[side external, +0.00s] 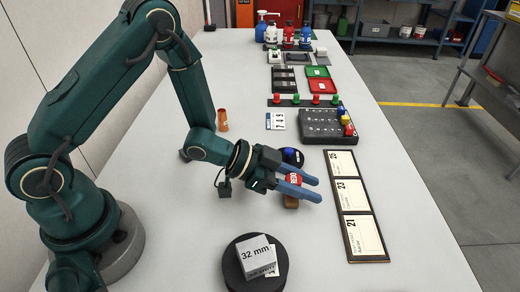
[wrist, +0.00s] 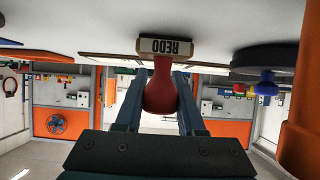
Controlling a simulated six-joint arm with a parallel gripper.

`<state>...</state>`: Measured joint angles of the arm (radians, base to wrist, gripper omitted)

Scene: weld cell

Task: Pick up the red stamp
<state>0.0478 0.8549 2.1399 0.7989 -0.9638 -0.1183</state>
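The red stamp has a round red handle on a wooden base. In the side external view its handle (side external: 293,179) shows between my fingers, and its base (side external: 291,203) rests on the table. In the wrist view the picture is upside down; the red handle (wrist: 161,92) sits between the two fingers and the base face reads REDO (wrist: 166,47). My gripper (side external: 316,190) is low over the table, its fingers straddling the handle. It also shows in the wrist view (wrist: 159,78), with the fingers apart and narrow gaps beside the handle's neck. Any contact at the bulb is unclear.
A blue-handled item (side external: 290,156) stands close behind the red stamp. A dark round stand (side external: 234,275) holds a block marked 32 mm (side external: 257,254). A framed card board (side external: 353,205) lies right, and a black peg tray (side external: 318,126) lies behind. Table front right is clear.

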